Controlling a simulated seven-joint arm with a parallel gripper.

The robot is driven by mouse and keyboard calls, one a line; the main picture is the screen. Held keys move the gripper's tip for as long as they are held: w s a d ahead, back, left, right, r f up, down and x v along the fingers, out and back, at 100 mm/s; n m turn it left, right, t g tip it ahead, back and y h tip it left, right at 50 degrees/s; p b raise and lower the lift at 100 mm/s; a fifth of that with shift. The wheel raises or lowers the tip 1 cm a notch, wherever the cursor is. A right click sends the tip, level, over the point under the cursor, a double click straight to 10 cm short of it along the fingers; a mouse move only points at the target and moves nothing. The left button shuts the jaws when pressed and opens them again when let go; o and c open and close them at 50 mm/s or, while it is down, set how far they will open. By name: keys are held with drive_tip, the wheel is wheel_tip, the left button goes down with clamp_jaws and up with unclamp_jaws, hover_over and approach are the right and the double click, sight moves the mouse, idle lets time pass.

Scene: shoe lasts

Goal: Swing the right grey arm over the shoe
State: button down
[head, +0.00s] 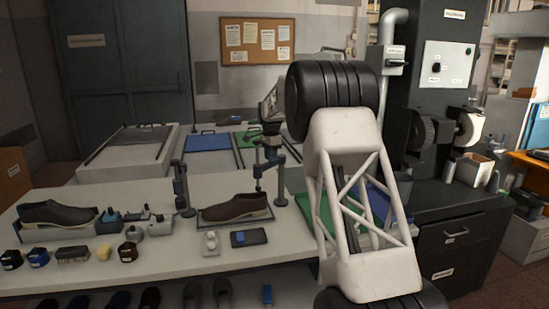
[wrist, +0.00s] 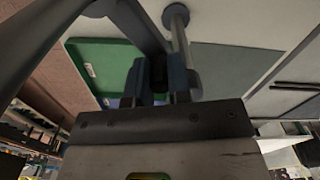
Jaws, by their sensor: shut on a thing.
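The brown shoe (head: 235,207) sits on a thin plate on the pale bench, between two dark grey posts. The left post (head: 182,190) stands at the shoe's left. The right post (head: 279,185) stands at its right and carries the right grey arm (head: 260,166) near its top. Exactly which part is hard to see.
A dark shoe (head: 58,213) and several small grey blocks and jars stand on the bench at left. A blue-grey pad (head: 248,238) and white discs (head: 210,242) lie in front of the brown shoe. A green mat (head: 313,213) lies to the right. A dark cabinet (head: 455,240) stands at far right.

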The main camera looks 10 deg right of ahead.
drive_tip(key=shift+w+a+m, duration=0.35)
drive_tip(key=shift+w+m, duration=0.2)
drive_tip(key=shift+m, duration=0.45)
drive_tip(key=shift+r, duration=0.1)
drive_tip(key=c, duration=1.1)
unclamp_jaws()
drive_tip(key=shift+o, duration=0.2)
wheel_tip(320, 180, up, 8)
drive_tip(key=shift+s, duration=0.1)
